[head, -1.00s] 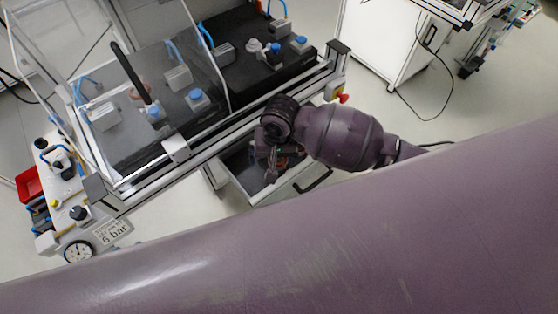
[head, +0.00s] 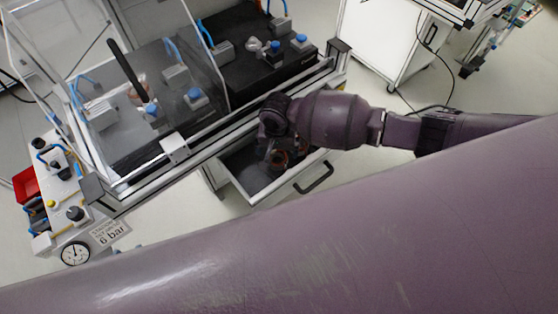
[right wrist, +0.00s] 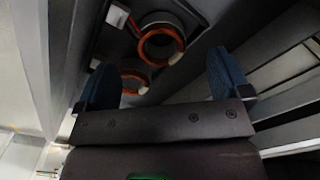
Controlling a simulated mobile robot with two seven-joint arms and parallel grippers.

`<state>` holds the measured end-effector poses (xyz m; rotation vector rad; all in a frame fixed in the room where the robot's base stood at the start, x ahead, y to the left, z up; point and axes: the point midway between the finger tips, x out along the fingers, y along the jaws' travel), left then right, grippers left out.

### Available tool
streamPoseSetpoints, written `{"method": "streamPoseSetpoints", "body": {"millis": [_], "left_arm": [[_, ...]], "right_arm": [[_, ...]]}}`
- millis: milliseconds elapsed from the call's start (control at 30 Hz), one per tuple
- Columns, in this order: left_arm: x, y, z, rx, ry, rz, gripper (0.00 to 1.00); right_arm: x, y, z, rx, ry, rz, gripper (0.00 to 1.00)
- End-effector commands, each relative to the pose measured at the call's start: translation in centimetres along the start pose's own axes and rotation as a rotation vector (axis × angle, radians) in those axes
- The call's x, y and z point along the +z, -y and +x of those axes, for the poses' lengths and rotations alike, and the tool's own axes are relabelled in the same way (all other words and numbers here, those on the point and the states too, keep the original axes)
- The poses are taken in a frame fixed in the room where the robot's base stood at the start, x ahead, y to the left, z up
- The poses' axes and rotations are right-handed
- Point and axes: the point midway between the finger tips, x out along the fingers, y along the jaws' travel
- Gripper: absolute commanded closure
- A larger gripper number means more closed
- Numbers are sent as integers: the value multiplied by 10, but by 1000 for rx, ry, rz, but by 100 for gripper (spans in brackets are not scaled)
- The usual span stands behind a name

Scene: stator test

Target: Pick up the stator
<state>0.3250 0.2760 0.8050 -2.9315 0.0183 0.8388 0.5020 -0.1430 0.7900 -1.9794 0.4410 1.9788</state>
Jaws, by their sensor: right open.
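Two stators with orange copper windings lie in the open drawer. In the right wrist view one stator (right wrist: 161,45) is ahead between the fingers, and a second stator (right wrist: 135,80) is nearer the left finger. In the head view a stator (head: 281,159) shows partly beside my right gripper (head: 268,148), which hangs over the drawer. In the right wrist view my right gripper (right wrist: 166,85) is open, its two blue-padded fingers wide apart and empty. The stators look apart from the fingers. My left gripper is not in view.
The drawer (head: 262,196) stands pulled out under the test bench, with a black handle (head: 314,178) on its front. The bench's aluminium frame (head: 210,155) runs just above the drawer. A clear cover (head: 120,70) stands over the bench. A pressure gauge (head: 75,253) is at lower left.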

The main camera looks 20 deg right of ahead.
Motion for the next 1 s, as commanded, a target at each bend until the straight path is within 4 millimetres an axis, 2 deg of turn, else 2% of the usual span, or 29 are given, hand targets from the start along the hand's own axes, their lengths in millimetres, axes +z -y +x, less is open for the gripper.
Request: {"method": "streamPoseSetpoints", "body": {"millis": [333, 667, 1000], "left_arm": [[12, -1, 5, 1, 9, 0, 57], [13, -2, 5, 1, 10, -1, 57], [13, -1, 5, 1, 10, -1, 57]], "right_arm": [[-2, -1, 44, 1, 1, 0, 5], [-3, 0, 49, -1, 0, -1, 5], [-3, -1, 49, 0, 0, -1, 55]]}}
